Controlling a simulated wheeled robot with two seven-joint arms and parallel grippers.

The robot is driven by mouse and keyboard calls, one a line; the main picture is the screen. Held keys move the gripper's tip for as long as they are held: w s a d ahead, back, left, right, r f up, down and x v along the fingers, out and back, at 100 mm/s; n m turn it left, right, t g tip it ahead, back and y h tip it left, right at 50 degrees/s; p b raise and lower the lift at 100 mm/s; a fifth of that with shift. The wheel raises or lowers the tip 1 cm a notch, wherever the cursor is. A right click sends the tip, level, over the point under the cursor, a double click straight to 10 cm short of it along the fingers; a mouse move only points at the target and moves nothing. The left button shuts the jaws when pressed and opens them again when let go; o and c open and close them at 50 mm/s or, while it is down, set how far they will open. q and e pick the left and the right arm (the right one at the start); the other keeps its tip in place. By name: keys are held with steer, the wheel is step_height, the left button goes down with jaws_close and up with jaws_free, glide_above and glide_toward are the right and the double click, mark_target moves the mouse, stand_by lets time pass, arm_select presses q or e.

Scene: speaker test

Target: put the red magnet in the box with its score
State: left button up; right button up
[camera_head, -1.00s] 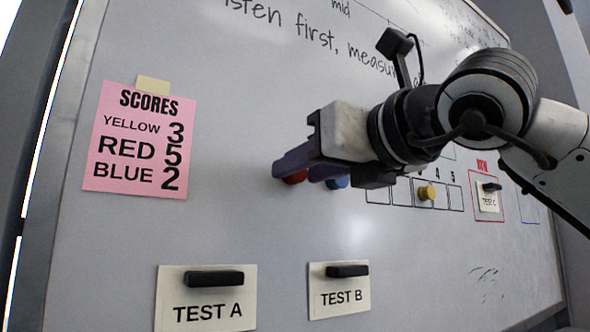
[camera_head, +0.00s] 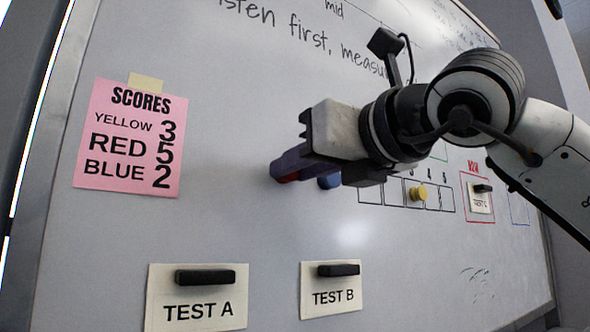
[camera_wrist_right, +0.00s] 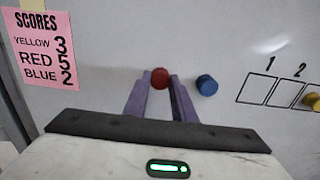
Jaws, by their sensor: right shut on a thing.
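The red magnet (camera_wrist_right: 160,78) is on the whiteboard between the fingertips of my right gripper (camera_wrist_right: 160,86). In the head view it shows as a red sliver (camera_head: 289,178) beside the purple fingers of that gripper (camera_head: 283,168), which is shut on it. The pink score sheet (camera_head: 128,138) reads yellow 3, red 5, blue 2. The row of numbered boxes (camera_head: 446,198) is to the right; box 5 looks empty. The yellow magnet (camera_head: 418,193) sits in the third box. My left gripper is not in view.
The blue magnet (camera_wrist_right: 207,85) is on the board just right of the red one. Cards TEST A (camera_head: 197,297) and TEST B (camera_head: 331,289) hang below under black bars. Another card (camera_head: 481,198) hangs right of the boxes. The board below the boxes is mostly clear.

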steer(key=shift+s+d, duration=0.15)
steer(key=shift+s, duration=0.05)
steer(key=b+v, duration=0.3)
steer(key=v, duration=0.3)
steer(key=shift+b, duration=0.3)
stand_by(1.1)
steer(key=shift+s+d, duration=0.2)
